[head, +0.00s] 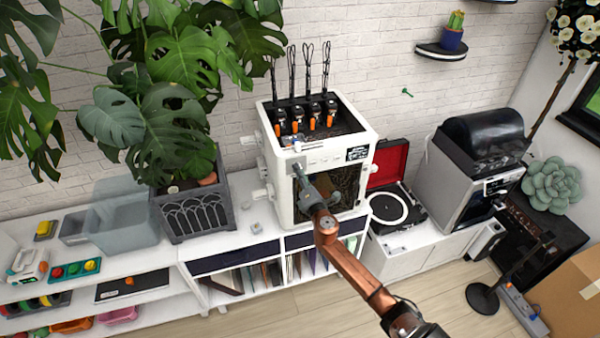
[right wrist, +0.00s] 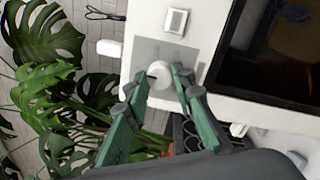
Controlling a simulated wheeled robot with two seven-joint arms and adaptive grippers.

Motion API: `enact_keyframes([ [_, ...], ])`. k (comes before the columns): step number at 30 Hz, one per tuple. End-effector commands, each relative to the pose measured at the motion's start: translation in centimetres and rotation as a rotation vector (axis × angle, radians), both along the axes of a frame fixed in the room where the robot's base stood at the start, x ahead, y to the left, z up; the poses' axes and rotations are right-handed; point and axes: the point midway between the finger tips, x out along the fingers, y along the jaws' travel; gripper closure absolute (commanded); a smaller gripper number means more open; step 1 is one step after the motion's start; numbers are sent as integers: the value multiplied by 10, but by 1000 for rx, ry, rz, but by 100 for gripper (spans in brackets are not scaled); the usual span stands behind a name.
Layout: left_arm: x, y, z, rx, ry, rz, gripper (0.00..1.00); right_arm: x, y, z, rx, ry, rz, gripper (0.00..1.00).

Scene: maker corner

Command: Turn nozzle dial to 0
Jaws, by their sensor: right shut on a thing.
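The white 3D printer (head: 325,158) stands on the white shelf unit, with its front facing me. In the right wrist view the round white nozzle dial (right wrist: 158,71) sits on a grey patch of the white front panel, with a small dark mark near its rim. My right gripper (right wrist: 161,82) has its two green-grey fingers on either side of the dial, shut on it. In the head view the right gripper (head: 299,170) is at the printer's upper front left, and it hides the dial. No readable numbers show around the dial. My left gripper is out of view.
A leafy plant in a dark pot (head: 198,212) stands left of the printer. A clear bin (head: 120,225) is farther left. A turntable (head: 395,208) with a red lid and another machine (head: 460,180) stand to the right. A white switch (right wrist: 176,21) is near the dial.

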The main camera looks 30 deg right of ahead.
Motion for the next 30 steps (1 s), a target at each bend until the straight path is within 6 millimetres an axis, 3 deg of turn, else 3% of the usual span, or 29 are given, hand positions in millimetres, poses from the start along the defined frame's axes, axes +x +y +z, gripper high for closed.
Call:
enact_keyframes([
  [10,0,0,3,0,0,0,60,0,0,-2,-117,31,0,100],
  [25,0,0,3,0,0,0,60,0,0,-2,-133,35,0,100],
  [26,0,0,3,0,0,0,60,0,0,-2,-133,35,0,76],
  [30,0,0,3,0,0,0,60,0,0,-1,-132,35,0,66],
])
